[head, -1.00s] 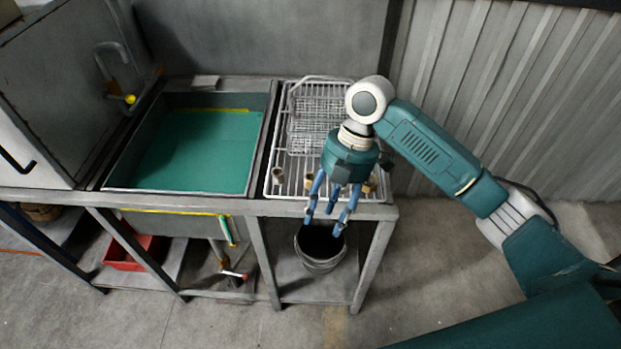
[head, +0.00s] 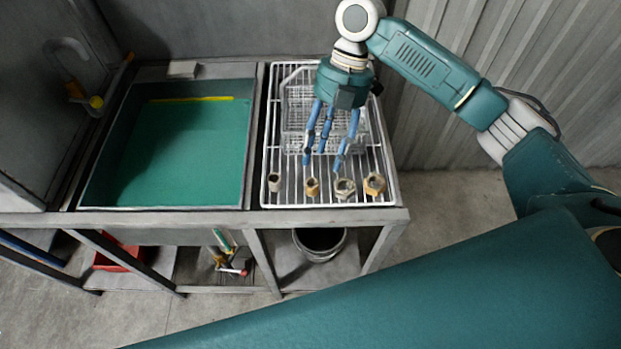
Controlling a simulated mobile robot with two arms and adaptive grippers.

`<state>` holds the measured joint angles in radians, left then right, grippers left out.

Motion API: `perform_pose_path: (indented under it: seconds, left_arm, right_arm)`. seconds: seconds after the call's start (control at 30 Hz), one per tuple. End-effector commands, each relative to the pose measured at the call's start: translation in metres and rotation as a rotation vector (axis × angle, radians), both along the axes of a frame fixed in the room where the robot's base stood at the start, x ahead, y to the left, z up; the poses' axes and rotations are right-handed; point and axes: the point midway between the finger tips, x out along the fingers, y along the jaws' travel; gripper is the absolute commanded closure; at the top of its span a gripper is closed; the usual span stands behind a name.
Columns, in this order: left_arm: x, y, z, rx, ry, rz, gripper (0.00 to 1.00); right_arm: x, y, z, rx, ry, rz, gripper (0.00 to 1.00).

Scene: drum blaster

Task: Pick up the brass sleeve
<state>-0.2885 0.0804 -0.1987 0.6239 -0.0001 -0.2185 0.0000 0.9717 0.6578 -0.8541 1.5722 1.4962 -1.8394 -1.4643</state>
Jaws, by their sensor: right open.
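Several small metal parts stand in a row on the front of the wire rack (head: 268,150). At the left end is a dull tan, hollow cylinder (head: 275,183). Beside it is a small golden brass-coloured piece (head: 312,188) with a hole in its top. I cannot tell for certain which of these two is the brass sleeve. My right gripper (head: 323,161) is open and empty, with its blue fingers pointing down over the rack, just behind the row. Its fingertips show apart from the parts. My left gripper is not in view.
A grey hex nut (head: 345,189) and a brass hex nut (head: 375,184) stand close by on the right. A wire basket (head: 298,105) sits behind the fingers. A dark bucket (head: 320,245) stands below.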

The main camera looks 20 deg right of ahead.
Motion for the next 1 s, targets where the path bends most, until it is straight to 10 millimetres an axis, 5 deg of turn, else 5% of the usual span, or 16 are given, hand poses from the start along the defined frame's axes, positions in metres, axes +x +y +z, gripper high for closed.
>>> perform_pose_path:
  seconds: [0.23, 0.6, 0.87, 1.0]
  left_arm:
    - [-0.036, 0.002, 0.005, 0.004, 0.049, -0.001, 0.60]
    - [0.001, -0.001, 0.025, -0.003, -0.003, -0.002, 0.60]
    - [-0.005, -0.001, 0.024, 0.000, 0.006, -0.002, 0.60]
    - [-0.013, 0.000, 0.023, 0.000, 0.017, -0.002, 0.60]
  right_arm:
    - [-0.006, 0.008, -0.020, 0.000, 0.001, 0.001, 0.54]
    - [-0.017, 0.024, -0.062, 0.000, 0.000, 0.001, 0.54]
    - [-0.017, 0.025, -0.065, 0.000, -0.002, 0.001, 0.54]
    - [-0.017, 0.025, -0.065, 0.000, -0.002, 0.001, 0.81]
